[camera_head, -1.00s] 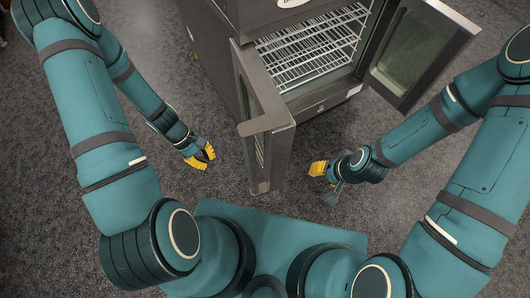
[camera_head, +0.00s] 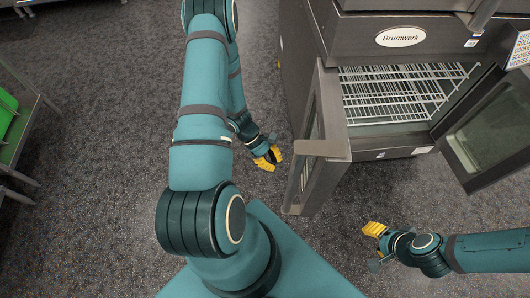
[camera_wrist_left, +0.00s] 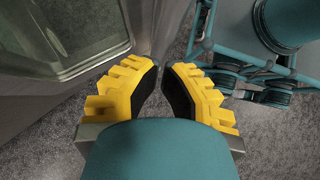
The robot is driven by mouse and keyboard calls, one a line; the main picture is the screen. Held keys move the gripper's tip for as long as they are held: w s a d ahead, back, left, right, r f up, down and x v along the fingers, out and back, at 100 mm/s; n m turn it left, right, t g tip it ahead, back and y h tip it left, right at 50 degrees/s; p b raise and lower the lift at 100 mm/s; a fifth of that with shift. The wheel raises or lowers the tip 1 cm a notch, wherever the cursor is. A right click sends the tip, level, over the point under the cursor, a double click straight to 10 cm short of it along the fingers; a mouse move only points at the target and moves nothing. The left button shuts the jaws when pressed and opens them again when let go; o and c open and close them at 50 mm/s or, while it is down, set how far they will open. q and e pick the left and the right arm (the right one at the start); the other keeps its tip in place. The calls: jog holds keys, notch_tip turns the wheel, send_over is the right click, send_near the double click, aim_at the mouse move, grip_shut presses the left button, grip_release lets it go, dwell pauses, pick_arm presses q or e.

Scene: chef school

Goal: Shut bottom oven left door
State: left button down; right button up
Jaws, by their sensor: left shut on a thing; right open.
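The bottom oven's left door (camera_head: 334,150) stands open in the head view, swung out toward me, with its glass pane on the left side. A door with a glass pane also fills the upper left of the left wrist view (camera_wrist_left: 22,95). My left gripper (camera_head: 275,156) is low at the left of this door, close to its outer face. Its yellow fingers are nearly together in the left wrist view (camera_wrist_left: 160,70); I cannot make out anything between them. My right gripper (camera_head: 372,240) is open and low, to the right of the door, apart from it.
The oven (camera_head: 375,145) shows empty wire racks (camera_head: 400,92) inside. Its right door (camera_head: 495,130) also stands open. A green-topped table (camera_head: 8,150) is at the far left. Carpet between table and left arm is clear.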

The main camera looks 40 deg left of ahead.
pick_arm(q)
jog(key=shift+w+d+f, duration=0.1)
jog(key=shift+w+d, duration=0.1)
jog(key=shift+d, duration=0.9)
jog(key=shift+w+d+f, duration=0.1)
jog(key=shift+w+d, duration=0.05)
jog(key=shift+d, duration=0.9)
jog(key=shift+d, duration=0.1)
